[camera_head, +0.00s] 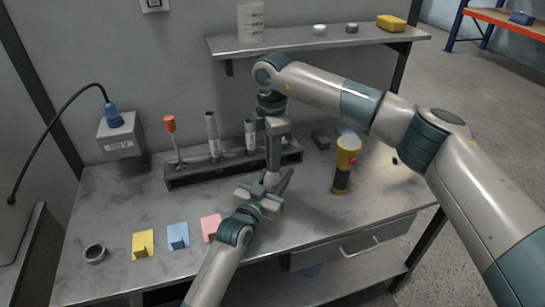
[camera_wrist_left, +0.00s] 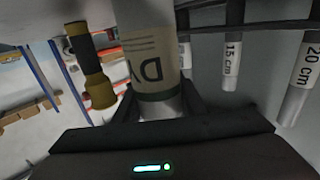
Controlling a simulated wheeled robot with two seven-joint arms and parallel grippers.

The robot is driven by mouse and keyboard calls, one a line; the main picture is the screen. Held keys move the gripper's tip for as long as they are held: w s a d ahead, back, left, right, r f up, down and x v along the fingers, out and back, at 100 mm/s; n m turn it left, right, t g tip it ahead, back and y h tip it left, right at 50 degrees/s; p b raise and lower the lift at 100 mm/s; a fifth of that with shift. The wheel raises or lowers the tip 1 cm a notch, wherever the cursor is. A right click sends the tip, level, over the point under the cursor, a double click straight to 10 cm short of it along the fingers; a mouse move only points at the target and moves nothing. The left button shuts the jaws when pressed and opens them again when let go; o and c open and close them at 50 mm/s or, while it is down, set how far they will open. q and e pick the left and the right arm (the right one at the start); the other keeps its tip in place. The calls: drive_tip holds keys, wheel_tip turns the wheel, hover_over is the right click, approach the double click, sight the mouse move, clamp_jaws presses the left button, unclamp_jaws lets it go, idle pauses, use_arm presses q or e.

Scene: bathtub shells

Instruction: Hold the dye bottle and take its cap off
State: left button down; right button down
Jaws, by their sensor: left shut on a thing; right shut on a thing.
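The dye bottle, beige with dark lettering, fills the middle of the left wrist view (camera_wrist_left: 150,55), with a dark band and a pale grey section between the fingers. My left gripper (camera_head: 272,190) is shut on it above the bench, just in front of the rack. It also shows in the left wrist view (camera_wrist_left: 158,112). My right gripper (camera_head: 273,168) points down from above and meets the left one, shut at the bottle's upper end where the cap is. The cap itself is hidden in the head view, and most of the bottle is covered by the grippers.
A dark rack (camera_head: 195,175) with labelled tubes and an orange-topped tool stands behind. A yellow-black flashlight (camera_head: 343,165) stands to the right. Yellow (camera_head: 143,245), blue (camera_head: 178,236) and pink (camera_head: 210,227) pads and a grey ring (camera_head: 95,253) lie at front left. A shelf (camera_head: 300,42) hangs above.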

drive_tip(key=n, duration=0.6)
drive_tip(key=shift+w, duration=0.1)
drive_tip(key=n, duration=1.2)
drive_tip(key=shift+r, duration=0.1)
drive_tip(key=n, duration=0.7)
drive_tip(key=shift+n, duration=0.3)
drive_tip(key=n, duration=1.7)
drive_tip(key=shift+n, duration=0.4)
drive_tip(key=n, duration=0.6)
drive_tip(key=shift+r, duration=0.1)
